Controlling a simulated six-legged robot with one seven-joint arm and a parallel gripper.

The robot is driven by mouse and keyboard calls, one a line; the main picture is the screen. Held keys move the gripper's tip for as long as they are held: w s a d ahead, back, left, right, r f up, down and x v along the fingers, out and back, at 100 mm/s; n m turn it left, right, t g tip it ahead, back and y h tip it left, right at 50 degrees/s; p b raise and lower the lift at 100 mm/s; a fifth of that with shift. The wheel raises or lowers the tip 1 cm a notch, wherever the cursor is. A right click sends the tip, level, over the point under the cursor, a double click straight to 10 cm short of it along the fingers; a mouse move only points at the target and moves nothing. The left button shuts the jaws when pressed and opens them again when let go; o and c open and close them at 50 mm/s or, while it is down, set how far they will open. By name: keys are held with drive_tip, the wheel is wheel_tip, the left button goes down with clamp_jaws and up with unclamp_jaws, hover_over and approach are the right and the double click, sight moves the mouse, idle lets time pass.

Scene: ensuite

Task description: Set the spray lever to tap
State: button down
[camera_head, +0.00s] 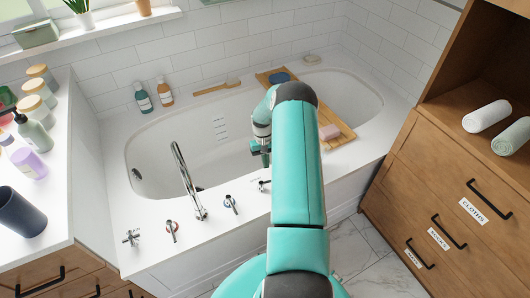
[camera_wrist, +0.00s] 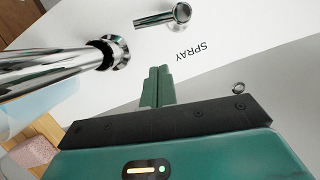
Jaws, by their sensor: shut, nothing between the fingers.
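The spray lever (camera_wrist: 165,17) is a short chrome handle on a round pivot at the top of the wrist view. The word SPRAY (camera_wrist: 190,50) is printed on the white bath deck beside it; no TAP marking is readable. In the head view a small chrome lever (camera_head: 264,185) shows on the deck just left of my arm, partly hidden by it. My gripper (camera_wrist: 159,72) is shut and empty, its green fingertips pointing towards the deck below the lever, apart from it in the picture. In the head view my gripper (camera_head: 258,148) is partly hidden by my arm.
A thick chrome tube (camera_wrist: 55,62) lies close on the left of the wrist view. The curved chrome spout (camera_head: 186,180) and two handles (camera_head: 171,229), (camera_head: 230,203) stand left on the deck. A wooden bath tray (camera_head: 340,128) spans the white tub (camera_head: 160,135).

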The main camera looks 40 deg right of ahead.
drive_tip(key=shift+s+a+f, duration=0.25)
drive_tip(key=shift+s+a, duration=0.1)
drive_tip(key=shift+s, duration=0.25)
drive_tip(key=shift+s+a+f, duration=0.25)
drive_tip(key=shift+s+a, duration=0.1)
drive_tip(key=shift+s, duration=0.3)
drive_tip(key=shift+s+a+f, duration=0.25)
drive_tip(key=shift+s+a, duration=0.1)
drive_tip(key=shift+s, duration=0.25)
